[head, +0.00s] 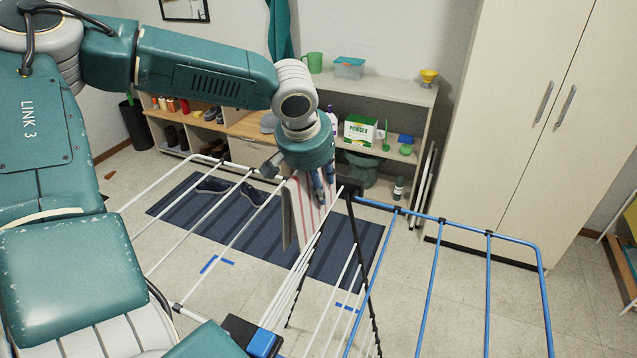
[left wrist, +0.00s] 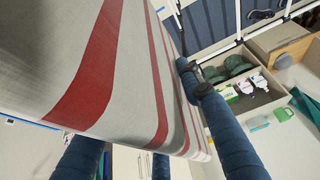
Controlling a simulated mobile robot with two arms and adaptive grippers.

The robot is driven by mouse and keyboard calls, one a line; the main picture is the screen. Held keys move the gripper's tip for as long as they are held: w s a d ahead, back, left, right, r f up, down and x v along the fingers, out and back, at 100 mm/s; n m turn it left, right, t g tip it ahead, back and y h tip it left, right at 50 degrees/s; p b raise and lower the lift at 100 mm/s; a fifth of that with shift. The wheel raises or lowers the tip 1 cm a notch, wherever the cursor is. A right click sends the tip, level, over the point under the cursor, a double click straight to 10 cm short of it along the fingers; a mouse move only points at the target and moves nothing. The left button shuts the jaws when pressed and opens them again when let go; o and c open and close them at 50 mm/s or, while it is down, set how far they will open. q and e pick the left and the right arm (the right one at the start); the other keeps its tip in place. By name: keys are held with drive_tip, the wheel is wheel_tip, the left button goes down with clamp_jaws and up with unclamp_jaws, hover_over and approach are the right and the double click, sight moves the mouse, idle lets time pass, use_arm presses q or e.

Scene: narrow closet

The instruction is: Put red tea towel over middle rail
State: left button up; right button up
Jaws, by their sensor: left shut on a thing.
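The tea towel (head: 303,210), pale with red stripes, hangs from my left gripper (head: 324,188) in the head view. The gripper points down and is shut on the towel's upper part. In the left wrist view the towel (left wrist: 125,70) fills the upper left, beside the dark blue fingers. The drying rack has white rails (head: 212,222) on its left wing, white rails (head: 292,285) in the middle and blue rails (head: 432,270) on its right wing. The towel hangs near the rack's middle, above its far part; I cannot tell whether it touches a rail. My right gripper is not in view.
A striped dark mat (head: 345,245) with shoes (head: 253,193) lies beneath the rack. A low shelf (head: 395,93) with a powder box (head: 360,131) stands behind. A tall cream cupboard (head: 520,120) stands at the right. Open floor shows between.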

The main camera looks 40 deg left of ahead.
sight(319, 214)
use_arm(q)
drive_tip(key=shift+f+b, duration=3.3)
drive_tip(key=shift+f, duration=1.25)
wheel_tip(319, 214, down, 13)
drive_tip(key=b, duration=1)
drive_tip(key=shift+f, duration=0.1)
drive_tip(key=o, duration=1.3)
drive_tip(key=v, duration=1.2)
